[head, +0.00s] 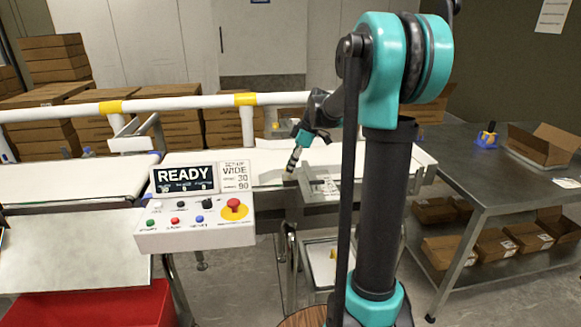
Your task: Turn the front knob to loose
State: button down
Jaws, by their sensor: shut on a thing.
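My gripper (291,171) reaches down to the near edge of the white belt (265,160), just right of the control panel. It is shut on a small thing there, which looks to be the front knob. The fingers hide the knob almost wholly, so its turn angle and any loose or tight marking cannot be read. The control panel (194,222) shows READY on its dark screen (185,179). A card beside it (235,176) reads WIDE with the numbers 30 and 90.
The panel carries a red stop button (234,206) and several small buttons. A white rail (180,104) with yellow bands runs behind the belt. A steel table (480,165) with an open carton (545,146) stands right. A red bin (120,305) is at lower left.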

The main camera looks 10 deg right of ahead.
jog(key=c, duration=1.2)
grip_release()
jog(key=shift+r, duration=0.1)
jog(key=v, duration=1.1)
jog(key=shift+d+r, duration=0.2)
jog(key=shift+r, duration=0.2)
